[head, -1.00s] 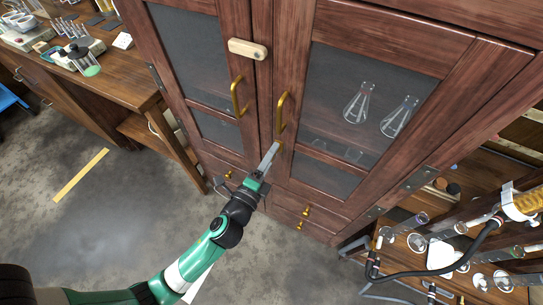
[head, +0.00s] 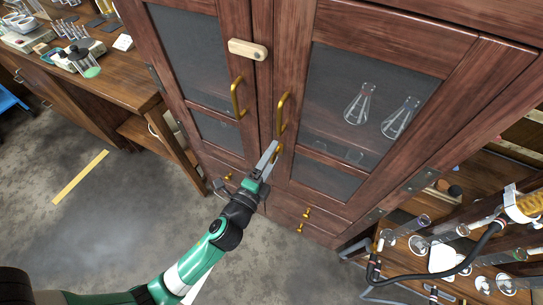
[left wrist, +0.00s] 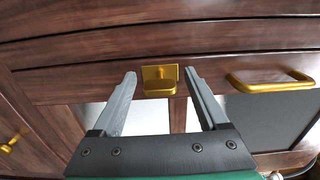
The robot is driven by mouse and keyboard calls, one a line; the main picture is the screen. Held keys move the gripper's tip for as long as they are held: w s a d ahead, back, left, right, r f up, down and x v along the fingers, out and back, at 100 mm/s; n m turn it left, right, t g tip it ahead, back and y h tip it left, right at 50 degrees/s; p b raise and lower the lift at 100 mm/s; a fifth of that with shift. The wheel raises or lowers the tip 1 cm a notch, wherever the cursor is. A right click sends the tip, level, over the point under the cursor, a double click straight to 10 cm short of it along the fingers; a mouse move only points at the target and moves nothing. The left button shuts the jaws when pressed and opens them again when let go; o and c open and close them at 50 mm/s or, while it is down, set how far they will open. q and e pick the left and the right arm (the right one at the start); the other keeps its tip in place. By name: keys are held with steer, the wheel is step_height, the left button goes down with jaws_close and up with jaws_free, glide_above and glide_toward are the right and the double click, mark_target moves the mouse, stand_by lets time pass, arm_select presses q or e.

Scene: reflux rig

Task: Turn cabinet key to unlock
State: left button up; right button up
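The wooden cabinet (head: 262,85) has two glass-paned doors, and a small gold key piece with its plate (left wrist: 159,80) shows in the left wrist view. In the head view this gold piece is mostly hidden behind my left gripper (head: 272,152) at the lower part of the right door's edge. My left gripper is open in the left wrist view (left wrist: 160,76). Its two grey fingers stand on either side of the gold key, with gaps between key and fingers. My right gripper is not in view.
Gold handles (head: 237,98) and (head: 282,113) stick out above the gripper. A pale wooden latch (head: 248,49) spans the doors. Flasks (head: 359,104) stand behind the right pane. A bench (head: 120,75) is left; glassware with a black hose (head: 425,275) is right.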

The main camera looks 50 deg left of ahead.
arm_select(q)
steer(key=v, duration=1.1)
steer(key=shift+s+b, duration=0.25)
steer(key=shift+b, duration=0.15)
steer(key=shift+d, duration=0.1)
stand_by(0.5)
